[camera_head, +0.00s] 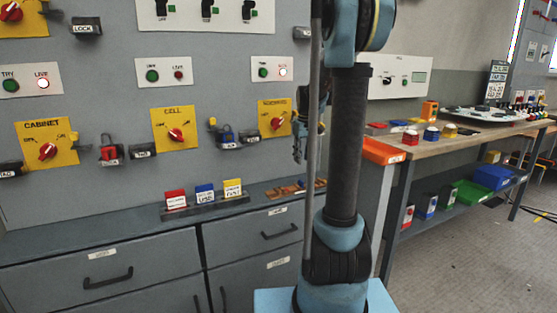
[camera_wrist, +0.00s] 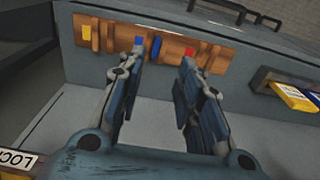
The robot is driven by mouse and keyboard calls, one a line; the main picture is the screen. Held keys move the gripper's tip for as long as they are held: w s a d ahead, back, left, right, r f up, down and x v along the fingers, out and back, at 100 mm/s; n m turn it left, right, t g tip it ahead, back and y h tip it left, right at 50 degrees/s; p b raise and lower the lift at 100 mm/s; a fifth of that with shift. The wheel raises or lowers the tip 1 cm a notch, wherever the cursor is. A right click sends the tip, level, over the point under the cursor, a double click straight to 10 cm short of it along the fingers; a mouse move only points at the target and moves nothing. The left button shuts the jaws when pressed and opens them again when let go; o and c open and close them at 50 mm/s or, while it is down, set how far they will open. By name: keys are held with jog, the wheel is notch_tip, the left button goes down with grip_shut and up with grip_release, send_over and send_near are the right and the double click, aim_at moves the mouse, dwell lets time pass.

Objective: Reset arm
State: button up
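My gripper (camera_wrist: 163,60) shows in the wrist view with its two fingers apart and nothing visible between them. In the head view, my gripper (camera_head: 299,145) is partly hidden behind my blue and black arm, in front of the grey panel. My arm rises through the middle of the head view and hides part of the panel and counter. Beyond the fingertips in the wrist view is a brown wooden rack (camera_wrist: 183,46) with small yellow, blue and red pieces. I cannot tell the exact distance between the fingertips and the rack.
A grey panel (camera_head: 95,205) carries yellow switch plates, padlocks and lamps. Below it are grey drawers (camera_head: 110,270) and a counter with red, blue and yellow blocks (camera_head: 205,190). A workbench (camera_head: 460,140) stands right, with bins below. Floor (camera_head: 470,260) at the right is mostly clear.

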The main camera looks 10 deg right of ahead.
jog(key=s, duration=1.1)
jog(key=s+a+f+m, duration=0.1)
jog(key=s+f, duration=0.4)
jog(key=s, duration=0.6)
jog(key=s+a+f+m+t, duration=0.1)
jog(key=s+f, duration=0.4)
jog(key=s, duration=0.7)
jog(key=shift+s+f+m+t, duration=0.3)
jog(key=shift+f+m, duration=0.1)
jog(key=shift+m, duration=0.4)
